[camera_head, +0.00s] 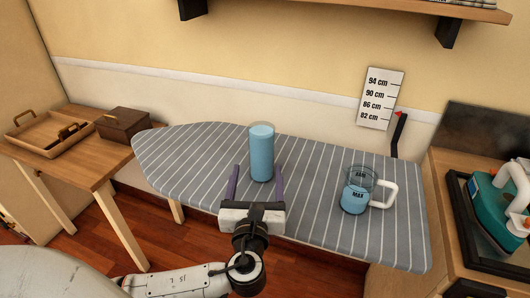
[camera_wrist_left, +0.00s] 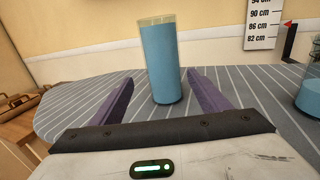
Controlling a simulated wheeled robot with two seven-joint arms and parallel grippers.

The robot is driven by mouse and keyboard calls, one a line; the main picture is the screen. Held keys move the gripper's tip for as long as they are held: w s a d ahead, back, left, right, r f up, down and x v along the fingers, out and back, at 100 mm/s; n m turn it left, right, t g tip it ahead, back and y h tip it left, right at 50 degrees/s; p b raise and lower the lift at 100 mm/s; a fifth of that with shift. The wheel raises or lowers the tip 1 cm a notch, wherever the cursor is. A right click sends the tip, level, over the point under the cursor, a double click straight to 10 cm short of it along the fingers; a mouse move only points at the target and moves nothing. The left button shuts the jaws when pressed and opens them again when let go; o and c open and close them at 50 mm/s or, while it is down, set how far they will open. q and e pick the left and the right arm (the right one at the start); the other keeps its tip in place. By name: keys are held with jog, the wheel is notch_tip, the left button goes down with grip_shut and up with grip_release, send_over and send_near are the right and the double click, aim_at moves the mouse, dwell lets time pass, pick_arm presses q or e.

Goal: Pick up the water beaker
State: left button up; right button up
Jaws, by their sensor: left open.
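The tall clear beaker (camera_head: 262,155), filled almost to the top with blue water, stands upright near the middle of the striped ironing board (camera_head: 330,225). It also shows in the left wrist view (camera_wrist_left: 165,62). My left gripper (camera_head: 256,178) is open and empty, low over the board's near edge, pointing at the beaker. In the left wrist view its purple fingers (camera_wrist_left: 162,84) point either side of the beaker's lower part, with the beaker nearer the right finger. I cannot tell whether the beaker is between the tips or just beyond them.
A clear jug (camera_head: 355,196) with a white handle and MAX mark, part full of blue water, stands right on the board. A height card (camera_head: 380,98) is on the wall. An iron (camera_head: 500,215) is at right; a tray (camera_head: 45,132) and brown box (camera_head: 123,123) are on the left table.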

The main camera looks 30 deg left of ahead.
aim_at(261, 166)
pick_arm(q)
jog(key=x, duration=0.6)
jog(key=shift+w+d+f, duration=0.15)
jog(key=shift+w+f, duration=0.05)
jog(key=shift+w, duration=0.3)
jog(key=c, duration=1.5)
